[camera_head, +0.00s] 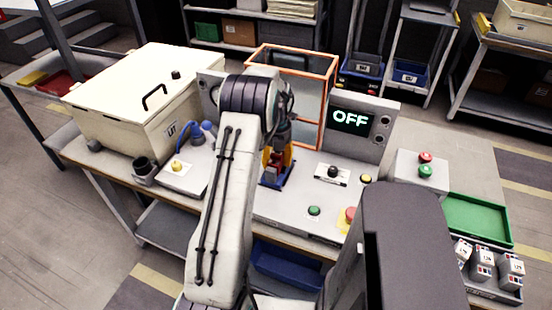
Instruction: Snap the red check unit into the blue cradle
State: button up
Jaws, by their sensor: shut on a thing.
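My gripper (278,158) points down at the middle of the workbench, behind and to the right of my white arm. Its jaws are shut on the red check unit (275,169), of which only a small part shows. The blue cradle (268,183) stands on the grey bench unit directly at the gripper's tips. The red unit appears between the cradle's sides, low down. My arm and gripper hide much of both, so I cannot tell whether the unit is fully seated.
An orange-framed clear guard (329,75) stands behind the cradle. A panel reading OFF (350,120) is to its right. A cream lidded box (135,95) is at the left. A green tray (477,219) and several small labelled units (484,258) are at the right.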

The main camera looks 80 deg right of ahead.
jog(key=shift+a+f+b, duration=0.25)
jog(key=shift+f+b, duration=0.05)
jog(key=shift+f, duration=0.3)
dwell(0.6)
jog(key=shift+o, duration=0.2)
jog(key=shift+a+f+b, duration=0.1)
jog(key=shift+f+b, duration=0.4)
jog(key=shift+f, duration=0.05)
dwell(2.4)
dwell(0.6)
jog(key=o, duration=1.3)
jog(key=shift+w, duration=0.1)
jog(key=shift+o, duration=0.2)
jog(key=r, duration=1.2)
jog(key=shift+d+r, duration=0.3)
jog(key=shift+r, duration=0.1)
jog(key=shift+c, duration=0.2)
